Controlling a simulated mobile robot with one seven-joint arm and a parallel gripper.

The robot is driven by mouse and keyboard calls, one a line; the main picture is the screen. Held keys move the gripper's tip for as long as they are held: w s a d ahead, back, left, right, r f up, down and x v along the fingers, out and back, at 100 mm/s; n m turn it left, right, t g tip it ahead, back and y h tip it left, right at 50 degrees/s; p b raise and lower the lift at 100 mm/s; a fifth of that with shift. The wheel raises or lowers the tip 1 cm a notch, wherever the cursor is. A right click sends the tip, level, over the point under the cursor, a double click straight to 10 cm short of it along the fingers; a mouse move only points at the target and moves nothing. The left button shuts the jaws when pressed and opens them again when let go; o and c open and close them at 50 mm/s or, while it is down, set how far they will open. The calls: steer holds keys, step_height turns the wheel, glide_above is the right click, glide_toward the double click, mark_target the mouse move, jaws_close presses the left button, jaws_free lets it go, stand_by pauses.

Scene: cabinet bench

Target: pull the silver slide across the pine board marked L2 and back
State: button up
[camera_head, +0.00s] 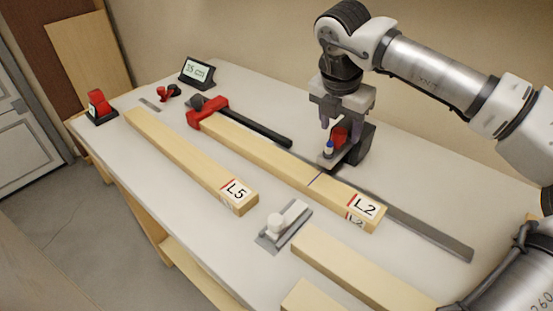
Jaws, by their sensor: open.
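The pine board marked L2 (280,160) lies across the bench, with a dark line across it left of its label. A red clamp (207,112) sits at its far end. My gripper (338,125) is open, pointing down just behind the board. Below or between its fingers is a dark grey block with a red part (340,137) and a small blue-and-white part; the fingers partly hide it, and I cannot tell if they touch it. A silver-grey flat piece with a pale knob (283,225) lies in front of L2. I cannot tell which is the slide.
A long grey bar (430,235) lies behind L2's near end. The board marked L5 (185,155) lies to the left, with more boards (350,270) in front. A small display (197,73) and red tools (101,106) stand at the far end. White bench (235,240) shows between boards.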

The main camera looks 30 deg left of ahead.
step_height(320, 180, up, 7)
steer(key=p, duration=0.3)
steer(key=shift+r, duration=0.2)
steer(key=shift+s+f, duration=0.1)
steer(key=shift+f, duration=0.05)
stand_by(0.4)
